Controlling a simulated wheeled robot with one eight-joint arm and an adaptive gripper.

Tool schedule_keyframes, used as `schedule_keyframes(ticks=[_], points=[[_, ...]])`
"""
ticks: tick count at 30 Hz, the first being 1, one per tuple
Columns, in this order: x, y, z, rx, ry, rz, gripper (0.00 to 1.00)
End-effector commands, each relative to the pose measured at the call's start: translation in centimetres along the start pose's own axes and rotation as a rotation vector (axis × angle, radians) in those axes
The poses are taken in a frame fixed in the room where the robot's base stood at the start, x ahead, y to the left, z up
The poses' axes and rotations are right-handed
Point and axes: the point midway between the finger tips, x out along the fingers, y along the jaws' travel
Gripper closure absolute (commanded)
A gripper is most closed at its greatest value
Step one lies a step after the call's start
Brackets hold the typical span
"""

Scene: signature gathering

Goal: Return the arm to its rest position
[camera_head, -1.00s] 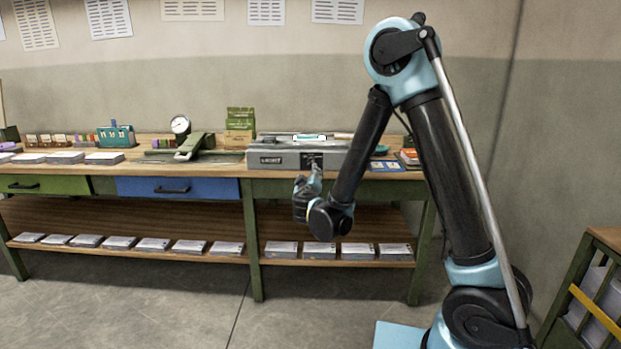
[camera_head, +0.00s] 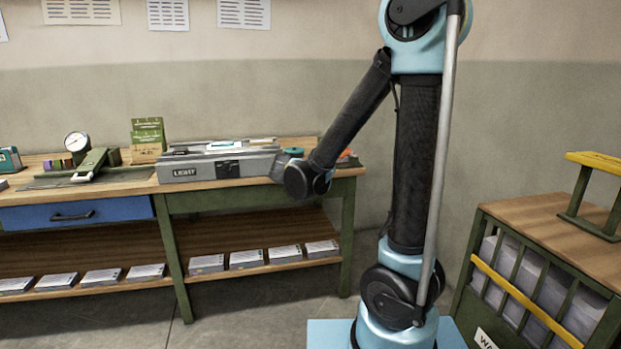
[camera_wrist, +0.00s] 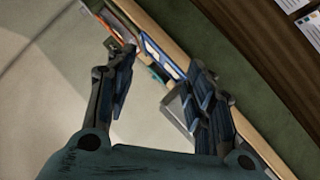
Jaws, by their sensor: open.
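My arm stands at the right of the head view, with its upper link upright and its forearm slanting down and to the left. The forearm ends in front of the right end of the workbench (camera_head: 118,184), by the grey light box (camera_head: 205,171). My gripper is mostly hidden behind the wrist joint in the head view. In the wrist view my gripper (camera_wrist: 158,66) has its two fingers spread apart, with nothing between them. Beyond the fingers, the bench edge runs diagonally, with a blue flat item (camera_wrist: 160,56) on it.
A dial press (camera_head: 90,164), a green box (camera_head: 148,138) and a blue drawer (camera_head: 75,213) are at the bench's left. Paper stacks (camera_head: 246,259) lie on the lower shelf. Some floor is clear before the bench.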

Motion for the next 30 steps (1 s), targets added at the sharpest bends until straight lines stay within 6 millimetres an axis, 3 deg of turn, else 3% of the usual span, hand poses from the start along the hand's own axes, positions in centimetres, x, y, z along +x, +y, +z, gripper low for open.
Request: schedule_keyframes(ticks=[1, 6, 15, 22, 30], points=[[-0.1, 1.7, 1.4, 0.011, -0.041, 0.003, 0.52], [-0.9, 5.8, 5.9, 0.043, -0.177, -0.008, 0.52], [-4.1, 11.0, 14.2, 0.111, -0.399, -0.058, 0.52], [-7.8, 13.0, 20.3, 0.173, -0.551, -0.121, 0.52], [-12.9, 13.2, 26.6, 0.257, -0.699, -0.222, 0.52]])
